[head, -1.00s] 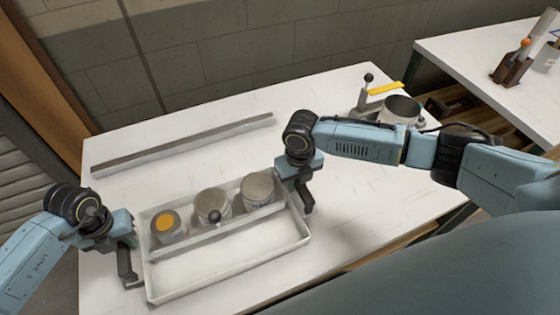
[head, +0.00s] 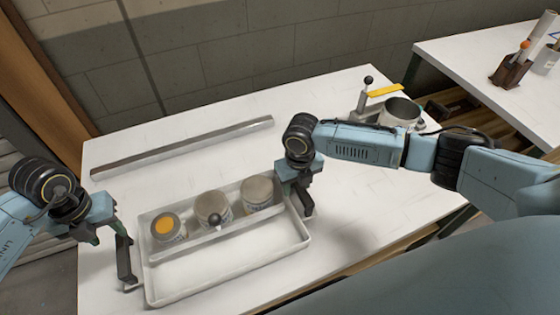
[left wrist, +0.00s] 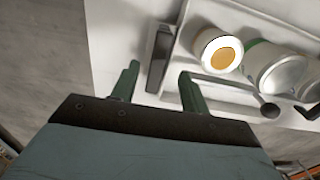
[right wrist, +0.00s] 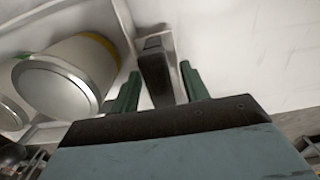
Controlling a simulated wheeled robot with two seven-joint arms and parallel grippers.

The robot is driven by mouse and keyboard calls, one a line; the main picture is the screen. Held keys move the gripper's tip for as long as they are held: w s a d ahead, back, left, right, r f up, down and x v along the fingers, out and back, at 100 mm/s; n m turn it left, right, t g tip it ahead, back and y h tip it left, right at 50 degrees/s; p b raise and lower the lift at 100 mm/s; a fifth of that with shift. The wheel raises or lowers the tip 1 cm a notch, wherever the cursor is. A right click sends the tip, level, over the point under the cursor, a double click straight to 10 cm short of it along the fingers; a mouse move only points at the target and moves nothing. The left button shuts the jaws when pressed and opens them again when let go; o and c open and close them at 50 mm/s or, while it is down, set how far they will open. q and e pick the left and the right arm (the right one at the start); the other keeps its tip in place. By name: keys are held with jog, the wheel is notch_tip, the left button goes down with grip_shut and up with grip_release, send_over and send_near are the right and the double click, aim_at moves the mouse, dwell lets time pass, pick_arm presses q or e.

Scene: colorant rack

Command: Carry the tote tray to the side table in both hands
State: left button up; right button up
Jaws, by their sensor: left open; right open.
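The white tote tray (head: 228,276) sits on the near worktable, holding three cans in its back row: a yellow-topped can (head: 166,228) and two pale cans (head: 212,207) (head: 258,191). A dark upright handle (head: 124,262) stands at its left end and another (head: 304,198) at its right end. My left gripper (left wrist: 159,70) is open, left of the tray; the left handle shows ahead, between its fingers in the picture, with a gap beside it. My right gripper (right wrist: 157,82) is open at the right end, its fingers either side of the right handle; contact cannot be told.
A second white table (head: 470,50) stands at the upper right, with a brown holder (head: 511,72) on it. A long grey bar (head: 183,145) lies at the worktable's back. An open metal can (head: 400,113) and a lever device (head: 366,100) stand at its right back.

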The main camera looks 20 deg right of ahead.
jog(key=shift+r, duration=0.15)
pick_arm(q)
notch_tip(320, 180, up, 4)
pick_arm(e)
notch_tip(320, 180, up, 12)
dwell(0.4)
dwell(0.4)
